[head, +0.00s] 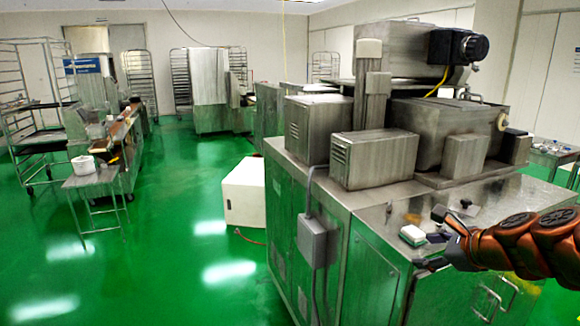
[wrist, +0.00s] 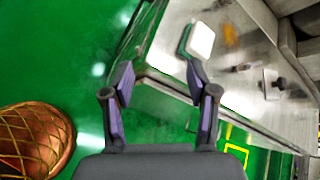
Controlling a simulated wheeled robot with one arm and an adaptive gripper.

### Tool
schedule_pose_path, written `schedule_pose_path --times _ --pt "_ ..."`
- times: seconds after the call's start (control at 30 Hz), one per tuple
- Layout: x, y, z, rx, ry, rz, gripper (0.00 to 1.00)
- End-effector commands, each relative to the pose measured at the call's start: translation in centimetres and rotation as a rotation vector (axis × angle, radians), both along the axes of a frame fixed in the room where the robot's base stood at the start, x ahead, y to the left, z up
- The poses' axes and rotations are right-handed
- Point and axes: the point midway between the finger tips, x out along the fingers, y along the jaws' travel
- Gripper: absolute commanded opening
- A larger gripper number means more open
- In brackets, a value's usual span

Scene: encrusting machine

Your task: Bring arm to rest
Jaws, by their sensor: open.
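My arm comes in from the right edge of the head view, over the near corner of the steel encrusting machine (head: 345,245). My gripper (head: 437,240) is open. In the wrist view the two fingers of my gripper (wrist: 158,76) stand apart with nothing between them. I cannot tell whether a finger touches the machine.
Steel boxes (head: 374,158) and a motor (head: 459,46) rise from the machine top behind my gripper. A grey switch box (head: 312,242) hangs on its side. A white cabinet (head: 243,192) stands left of it. Green floor (head: 170,240) is open on the left, before a small table (head: 92,178).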

Motion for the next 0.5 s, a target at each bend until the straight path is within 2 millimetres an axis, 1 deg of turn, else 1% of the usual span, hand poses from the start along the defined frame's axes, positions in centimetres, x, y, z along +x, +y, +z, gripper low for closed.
schedule_pose_path --times 0.03,0.07,0.1,0.17,0.2,0.23,0.27,0.3,0.37,0.4,0.47,0.5 --pt "-0.6 3.1 -0.6 -0.077 0.022 0.118 0.58" --pt "-1.1 4.7 -1.1 -0.125 0.033 0.19 0.58" --pt "-2.1 7.0 -1.7 -0.19 0.052 0.293 0.58" --pt "-3.7 10.0 -3.0 -0.287 0.078 0.451 0.58" --pt "-5.1 12.0 -3.9 -0.351 0.098 0.562 0.58" --pt "-6.3 13.3 -4.6 -0.399 0.111 0.648 0.58" --pt "-7.4 14.5 -5.2 -0.447 0.12 0.73 0.58" --pt "-9.1 15.8 -6.0 -0.509 0.136 0.841 0.58" --pt "-11.7 17.4 -7.2 -0.594 0.157 1.006 0.58" --pt "-13.5 18.2 -8.0 -0.648 0.172 1.116 0.58" --pt "-16.3 19.1 -9.1 -0.721 0.191 1.282 0.58" --pt "-18.2 19.3 -9.7 -0.768 0.206 1.39 0.58"
